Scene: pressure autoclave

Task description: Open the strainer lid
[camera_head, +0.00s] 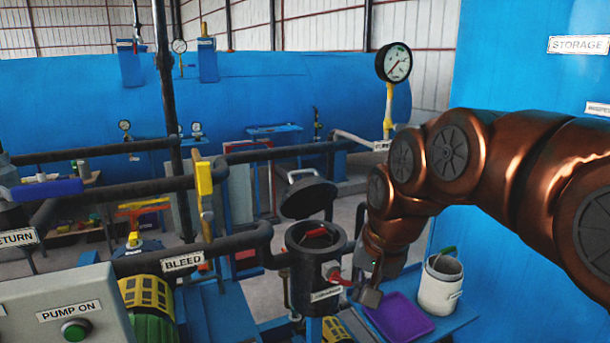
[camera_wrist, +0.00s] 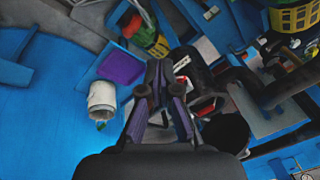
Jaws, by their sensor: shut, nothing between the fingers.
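The strainer (camera_head: 303,272) is a dark upright cylinder on the pipework in the middle of the head view, with its mouth showing. A red handle (camera_head: 317,232) shows inside the mouth. The strainer lid (camera_head: 308,199), a dark disc with a light handle, is raised and tilted above and behind the mouth. A red-handled part (camera_head: 340,280) sits on the strainer's right side. My gripper (camera_head: 370,293) is just right of the strainer, below its rim. The wrist view shows its fingers (camera_wrist: 159,70) together and empty; I cannot tell whether they touch the strainer.
A purple tray (camera_head: 402,319) and a white bucket (camera_head: 440,290) stand on a blue surface to the right. Black pipes, including the one labelled BLEED (camera_head: 183,262), run left of the strainer. A control box (camera_head: 60,312) is at the lower left. A blue tank (camera_head: 110,85) fills the back.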

